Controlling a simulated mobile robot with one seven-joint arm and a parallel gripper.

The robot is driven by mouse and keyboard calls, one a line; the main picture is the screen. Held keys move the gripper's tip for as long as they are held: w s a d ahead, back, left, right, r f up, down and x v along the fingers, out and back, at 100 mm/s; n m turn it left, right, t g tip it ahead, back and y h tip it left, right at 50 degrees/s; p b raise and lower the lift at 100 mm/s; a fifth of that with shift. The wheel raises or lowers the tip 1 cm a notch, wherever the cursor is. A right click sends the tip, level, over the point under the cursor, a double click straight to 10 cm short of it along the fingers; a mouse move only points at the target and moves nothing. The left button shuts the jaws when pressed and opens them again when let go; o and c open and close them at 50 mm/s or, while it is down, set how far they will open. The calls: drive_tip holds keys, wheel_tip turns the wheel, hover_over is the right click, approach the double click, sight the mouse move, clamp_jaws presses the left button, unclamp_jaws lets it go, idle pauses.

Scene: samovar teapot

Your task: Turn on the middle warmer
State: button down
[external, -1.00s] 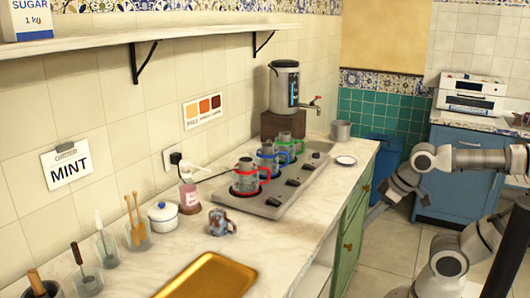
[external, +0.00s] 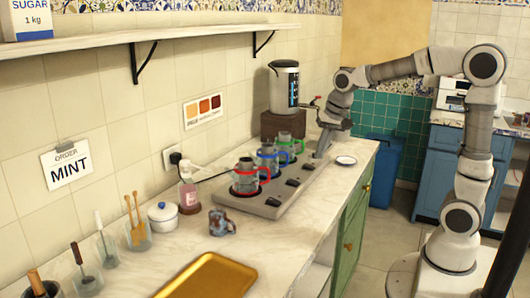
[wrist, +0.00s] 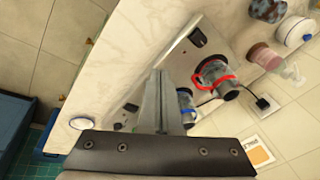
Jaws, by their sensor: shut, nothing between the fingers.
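The grey warmer panel (external: 245,203) lies on the counter with three glass pots in a row. The pots have a red handle (external: 262,173), a blue handle (external: 283,158) and a green handle (external: 299,146). Black knobs run along the panel's front edge; the middle knob (external: 292,182) is beside the blue-handled pot. My gripper (external: 319,156) is shut and empty, pointing down near the panel's far end. In the wrist view the closed fingers (wrist: 161,74) cover part of the panel, between a knob near the red pot (wrist: 198,38) and another knob (wrist: 131,107). The middle knob seems hidden there.
A samovar (external: 284,88) stands on a brown block behind the panel. A small saucer (external: 345,161) lies near the counter's edge. A patterned mug (external: 221,222) and a golden tray (external: 207,277) are at the near end. A cable runs to the wall socket.

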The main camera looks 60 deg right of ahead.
sight(290, 180)
drive_tip(key=w+d+m+g+p, duration=0.1)
drive_tip(key=w+d+m+p, duration=0.6)
drive_tip(key=w, duration=0.3)
drive_tip(key=shift+d+p, duration=0.3)
drive_tip(key=shift+d, duration=0.25)
drive_tip(key=shift+w, duration=0.1)
drive_tip(key=x, duration=0.7)
drive_tip(key=b+x, duration=0.1)
drive_tip(key=x, duration=0.6)
drive_tip(key=shift+s+a+f, duration=0.1)
drive_tip(key=shift+s, duration=0.1)
